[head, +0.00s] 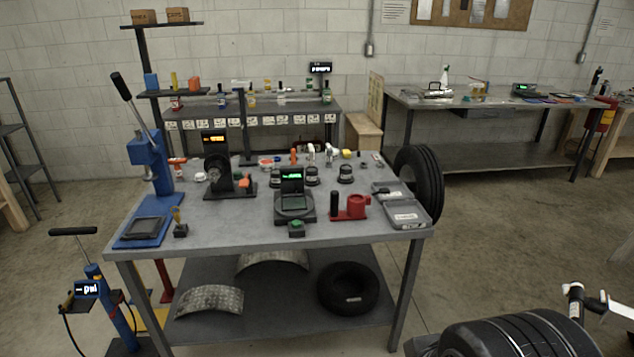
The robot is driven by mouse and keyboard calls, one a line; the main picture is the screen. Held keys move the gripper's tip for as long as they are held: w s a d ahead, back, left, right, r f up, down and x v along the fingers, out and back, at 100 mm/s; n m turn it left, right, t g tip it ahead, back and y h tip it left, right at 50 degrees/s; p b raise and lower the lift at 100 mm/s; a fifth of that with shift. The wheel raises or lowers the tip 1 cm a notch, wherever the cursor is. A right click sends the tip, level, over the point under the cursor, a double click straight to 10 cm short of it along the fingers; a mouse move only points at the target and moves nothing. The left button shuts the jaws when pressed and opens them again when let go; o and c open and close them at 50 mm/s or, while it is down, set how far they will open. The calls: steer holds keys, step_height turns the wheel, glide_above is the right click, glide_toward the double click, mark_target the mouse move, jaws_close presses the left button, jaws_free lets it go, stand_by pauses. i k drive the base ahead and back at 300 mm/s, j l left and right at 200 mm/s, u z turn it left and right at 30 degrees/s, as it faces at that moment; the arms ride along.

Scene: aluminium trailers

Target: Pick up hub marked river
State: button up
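Several short dark round parts with pale bands, which look like hubs, stand towards the back of the grey workbench (235,232). One stands at the right (345,174), another stands left of it (312,175), and a third (276,176) is partly hidden behind a black device with a green display (292,190). Any writing on them is too small to read, so I cannot tell which is marked river.
A blue lever press (150,180) stands at the bench's left. A black machine with an orange display (216,165), a red fixture (350,206) and grey trays (407,214) crowd the top. A tyre (347,288) lies on the lower shelf. Large tyres (520,335) fill the lower right.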

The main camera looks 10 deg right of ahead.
mark_target(311, 180)
steer(key=i+j, duration=0.8)
steer(key=i, duration=0.2)
